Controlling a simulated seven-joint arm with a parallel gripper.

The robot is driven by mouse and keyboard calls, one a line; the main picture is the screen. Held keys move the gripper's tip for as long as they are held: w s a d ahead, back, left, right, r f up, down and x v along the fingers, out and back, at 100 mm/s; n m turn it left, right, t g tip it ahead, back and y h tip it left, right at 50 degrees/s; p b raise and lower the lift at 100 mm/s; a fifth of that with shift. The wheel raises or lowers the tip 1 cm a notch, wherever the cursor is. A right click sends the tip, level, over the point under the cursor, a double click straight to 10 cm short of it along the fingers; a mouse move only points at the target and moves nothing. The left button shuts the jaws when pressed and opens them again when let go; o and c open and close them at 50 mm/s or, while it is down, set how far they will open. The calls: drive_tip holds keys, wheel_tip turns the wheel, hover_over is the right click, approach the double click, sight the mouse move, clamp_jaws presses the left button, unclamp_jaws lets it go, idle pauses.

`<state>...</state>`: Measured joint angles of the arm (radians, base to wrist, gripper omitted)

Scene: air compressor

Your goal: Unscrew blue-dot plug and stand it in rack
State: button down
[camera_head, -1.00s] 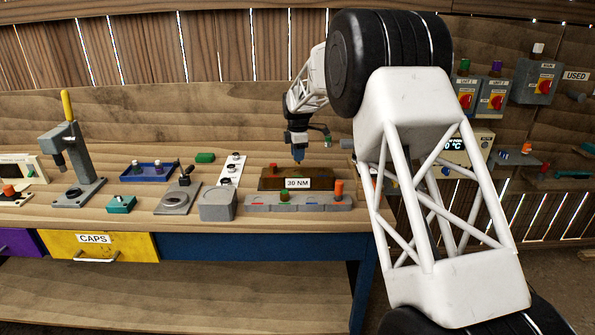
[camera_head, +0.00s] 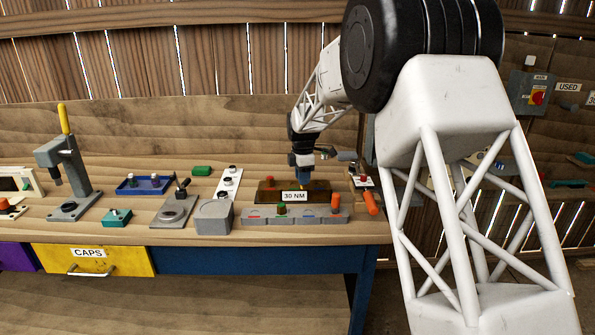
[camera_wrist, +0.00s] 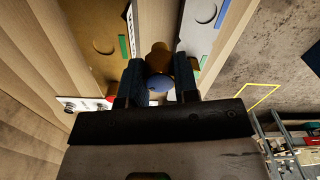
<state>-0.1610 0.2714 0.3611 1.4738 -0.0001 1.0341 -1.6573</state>
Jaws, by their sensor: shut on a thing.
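In the wrist view my gripper (camera_wrist: 158,84) is shut on the blue-dot plug (camera_wrist: 158,60), a brassy cylinder with a blue rounded end between the fingers. In the head view my gripper (camera_head: 303,188) points down at the right part of the brown block (camera_head: 322,186) labelled 30 NM; the plug is hidden there. I cannot tell whether the plug is seated in the block or clear of it. The grey rack (camera_head: 267,222) lies in front of the block. It holds a green plug (camera_head: 282,209) and an orange plug (camera_head: 336,203); its red-marked and blue-marked places look empty.
A red plug (camera_head: 271,182) stands at the block's left. A grey box (camera_head: 214,217), a grey round fixture (camera_head: 175,211) and a blue tray (camera_head: 146,185) are further left. An orange-handled tool (camera_head: 370,203) lies close to the rack's right end, near the bench edge.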

drive_tip(key=s+d, duration=0.1)
drive_tip(key=s, duration=0.5)
drive_tip(key=shift+d, duration=0.4)
drive_tip(key=shift+f, duration=0.35)
drive_tip(key=shift+f, duration=3.15)
drive_tip(key=shift+f, duration=0.45)
drive_tip(key=c, duration=0.8)
unclamp_jaws()
drive_tip(key=shift+r, duration=0.1)
drive_tip(key=shift+r, duration=2.4)
